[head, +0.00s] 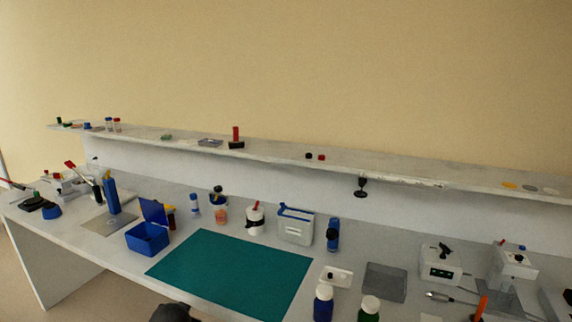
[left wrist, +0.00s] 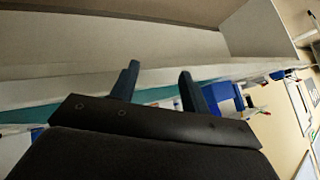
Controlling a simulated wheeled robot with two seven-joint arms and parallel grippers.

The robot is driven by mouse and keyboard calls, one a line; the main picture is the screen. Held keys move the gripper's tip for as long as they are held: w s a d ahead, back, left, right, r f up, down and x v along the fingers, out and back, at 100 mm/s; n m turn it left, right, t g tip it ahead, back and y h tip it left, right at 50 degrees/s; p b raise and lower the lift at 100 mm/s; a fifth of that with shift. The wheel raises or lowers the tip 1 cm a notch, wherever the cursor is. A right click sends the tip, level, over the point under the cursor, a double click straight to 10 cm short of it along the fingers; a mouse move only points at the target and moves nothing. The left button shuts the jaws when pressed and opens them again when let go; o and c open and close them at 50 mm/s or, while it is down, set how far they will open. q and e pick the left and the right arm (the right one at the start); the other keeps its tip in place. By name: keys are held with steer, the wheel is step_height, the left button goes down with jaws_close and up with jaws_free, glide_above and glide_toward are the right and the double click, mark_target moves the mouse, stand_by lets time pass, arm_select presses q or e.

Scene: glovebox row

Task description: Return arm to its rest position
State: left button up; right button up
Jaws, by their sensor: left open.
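My left gripper (left wrist: 158,72) shows in the left wrist view with its two dark fingers spread apart and nothing between them. It is tilted, with a pale panel and a strip of the teal mat beyond the fingers. In the head view only a dark rounded part, probably of my left arm, shows at the bottom edge, in front of the teal mat (head: 230,272). The fingers cannot be made out there. My right gripper is in neither view.
The white bench (head: 95,238) carries an open blue box (head: 147,240), a white container with a blue handle (head: 295,230), several bottles, a grey tray (head: 386,282) and small devices at the right. A long shelf (head: 280,155) runs behind. The mat is bare.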

arm_select(q)
steer(key=s+d+f+g+h, duration=0.1)
steer(key=s+d+f, duration=0.3)
steer(key=s+f, duration=0.4)
steer(key=s+d+f+g+h, duration=0.1)
steer(key=s+d+f+g, duration=0.2)
steer(key=s+f, duration=0.5)
steer(key=s+d+f+n+g+h, duration=0.1)
steer(key=s+d+f, duration=0.4)
steer(key=s, duration=1.4)
step_height(320, 180, down, 3)
steer(key=shift+s+d+f+g+h, duration=0.1)
steer(key=shift+s+d+g+h, duration=0.3)
steer(key=shift+g, duration=0.6)
steer(key=shift+w, duration=0.1)
